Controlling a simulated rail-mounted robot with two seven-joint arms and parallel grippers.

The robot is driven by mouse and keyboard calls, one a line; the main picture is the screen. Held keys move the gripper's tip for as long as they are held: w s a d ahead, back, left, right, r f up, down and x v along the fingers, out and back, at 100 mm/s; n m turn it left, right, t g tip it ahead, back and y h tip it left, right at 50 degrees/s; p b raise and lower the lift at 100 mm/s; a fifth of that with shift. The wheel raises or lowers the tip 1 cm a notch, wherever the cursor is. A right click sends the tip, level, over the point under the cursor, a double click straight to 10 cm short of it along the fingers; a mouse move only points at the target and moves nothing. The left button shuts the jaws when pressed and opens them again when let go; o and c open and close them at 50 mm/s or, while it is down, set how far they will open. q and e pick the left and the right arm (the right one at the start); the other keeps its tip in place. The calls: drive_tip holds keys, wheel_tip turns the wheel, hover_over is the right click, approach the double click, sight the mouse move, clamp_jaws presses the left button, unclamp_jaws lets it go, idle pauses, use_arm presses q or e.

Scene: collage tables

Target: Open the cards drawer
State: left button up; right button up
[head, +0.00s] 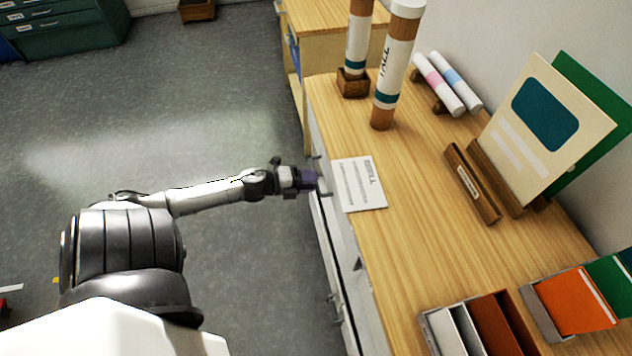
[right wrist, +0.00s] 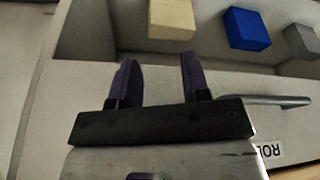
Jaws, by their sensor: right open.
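The white drawer fronts (head: 335,262) run along the table's left side in the head view, seen steeply from above. No label for the cards drawer is readable there.
Beige (right wrist: 172,18), blue (right wrist: 246,28) and grey (right wrist: 302,41) blocks sit in a recess beyond the right fingers. On the tabletop are a printed card (head: 359,184), tall tubes (head: 396,65), a wooden bar (head: 472,183) and folders (head: 575,303).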

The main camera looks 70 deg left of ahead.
use_arm(q)
drive_tip(key=shift+x, duration=1.1)
drive_tip(key=shift+c, duration=0.5)
clamp_jaws()
